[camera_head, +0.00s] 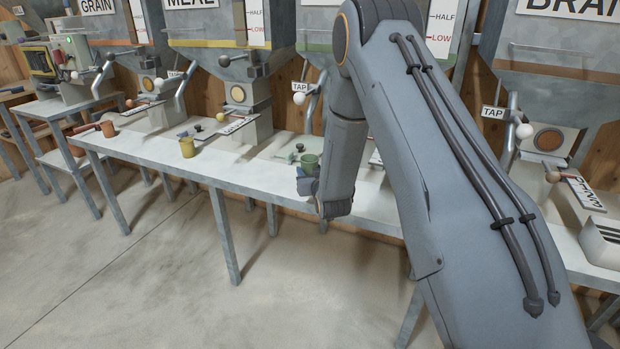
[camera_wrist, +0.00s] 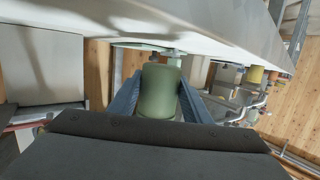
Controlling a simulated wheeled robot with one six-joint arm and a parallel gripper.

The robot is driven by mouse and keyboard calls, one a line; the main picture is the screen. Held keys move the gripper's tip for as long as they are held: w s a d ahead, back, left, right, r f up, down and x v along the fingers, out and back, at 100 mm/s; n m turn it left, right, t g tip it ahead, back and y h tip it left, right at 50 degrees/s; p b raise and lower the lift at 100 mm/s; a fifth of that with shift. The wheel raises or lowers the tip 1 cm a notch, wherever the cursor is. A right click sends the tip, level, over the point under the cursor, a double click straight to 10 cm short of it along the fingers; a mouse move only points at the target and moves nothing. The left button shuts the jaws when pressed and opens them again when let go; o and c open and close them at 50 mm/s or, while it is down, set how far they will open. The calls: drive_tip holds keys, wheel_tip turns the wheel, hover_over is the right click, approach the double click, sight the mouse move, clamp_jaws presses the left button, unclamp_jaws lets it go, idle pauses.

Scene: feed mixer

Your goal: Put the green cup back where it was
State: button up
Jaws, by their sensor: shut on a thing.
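The green cup (camera_head: 309,166) is at the front of the white bench, beside my forearm in the head view. In the wrist view the green cup (camera_wrist: 159,92) fills the space between the two blue-grey fingers. My gripper (camera_head: 306,180) is shut on the cup, with a finger on each side of it. My arm hides part of the gripper and the bench behind it. I cannot tell whether the cup's base touches the bench.
The white bench (camera_head: 240,181) runs under a row of hoppers with taps. A yellow cup (camera_head: 187,147) and a brown-orange cup (camera_head: 108,129) stand further left. A green plate (camera_head: 287,150) lies behind the green cup. A white slotted box (camera_head: 603,243) is at the right. The floor in front is clear.

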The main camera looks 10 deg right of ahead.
drive_tip(key=shift+w, duration=0.5)
drive_tip(key=shift+w+f, duration=0.15)
drive_tip(key=shift+w, duration=0.15)
drive_tip(key=shift+s+f, duration=0.1)
drive_tip(key=shift+f, duration=1.5)
drive_tip(key=shift+f, duration=0.1)
drive_tip(key=o, duration=1)
drive_tip(key=shift+o, duration=0.4)
